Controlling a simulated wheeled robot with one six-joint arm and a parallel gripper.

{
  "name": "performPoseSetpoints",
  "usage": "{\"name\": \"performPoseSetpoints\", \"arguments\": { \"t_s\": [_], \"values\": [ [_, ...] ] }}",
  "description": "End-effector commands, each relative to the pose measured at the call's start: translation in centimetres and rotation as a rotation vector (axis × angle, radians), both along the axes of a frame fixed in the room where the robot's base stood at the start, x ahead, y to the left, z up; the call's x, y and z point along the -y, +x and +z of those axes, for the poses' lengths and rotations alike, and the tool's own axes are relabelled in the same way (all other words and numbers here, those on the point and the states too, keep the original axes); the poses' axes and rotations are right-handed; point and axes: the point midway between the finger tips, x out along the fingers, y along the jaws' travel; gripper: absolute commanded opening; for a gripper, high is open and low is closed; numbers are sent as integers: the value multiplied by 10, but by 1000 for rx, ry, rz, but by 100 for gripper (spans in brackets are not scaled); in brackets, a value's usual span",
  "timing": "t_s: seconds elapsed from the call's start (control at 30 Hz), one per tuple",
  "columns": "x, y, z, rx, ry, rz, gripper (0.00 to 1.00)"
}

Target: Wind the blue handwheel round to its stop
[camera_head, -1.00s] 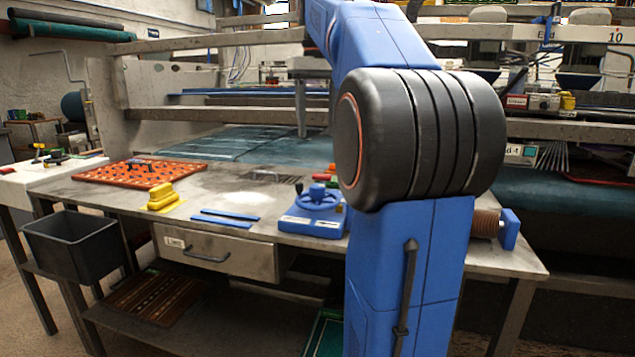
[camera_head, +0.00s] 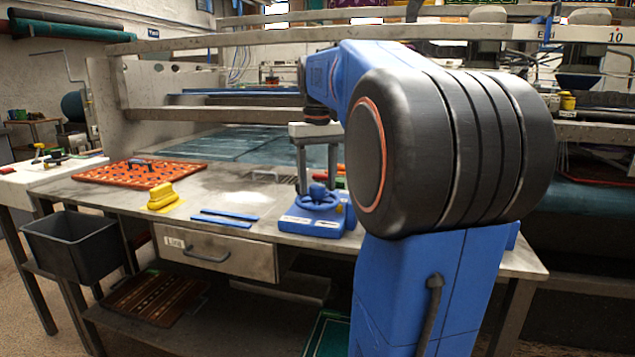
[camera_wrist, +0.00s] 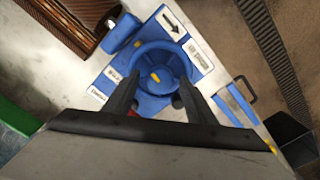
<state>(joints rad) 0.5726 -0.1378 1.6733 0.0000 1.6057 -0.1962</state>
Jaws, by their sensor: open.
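The blue handwheel (camera_head: 325,206) sits on a blue base (camera_head: 309,228) with white labels, near the front edge of the metal bench. In the wrist view the wheel rim (camera_wrist: 140,48) is a blue ring around a central hub, with a yellow mark on the rim and another on the hub. A label with a black arrow (camera_wrist: 172,24) lies beside it. My gripper (camera_head: 318,182) points down over the wheel. In the wrist view my gripper (camera_wrist: 159,84) is open, one finger on each side of the hub. Contact with the wheel cannot be told.
Two blue strips (camera_head: 224,218), a yellow block (camera_head: 162,197) and an orange perforated board (camera_head: 140,174) lie left on the bench. A drawer (camera_head: 215,253) is below. A black bin (camera_head: 72,248) stands at left.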

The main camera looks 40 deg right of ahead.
Motion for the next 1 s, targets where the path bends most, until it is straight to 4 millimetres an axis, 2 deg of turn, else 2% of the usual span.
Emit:
{"name": "performPoseSetpoints", "arguments": {
  "t_s": [0.27, 0.3, 0.47, 0.7, 1.0],
  "values": [
    [0, 0, -2, 0, 0, 0, 51],
    [0, 0, -2, 0, 0, 0, 48],
    [0, 0, -2, 0, 0, 0, 10],
    [0, 0, -2, 0, 0, -35, 10],
    [0, 0, -2, 0, 0, -285, 10]
  ]
}}
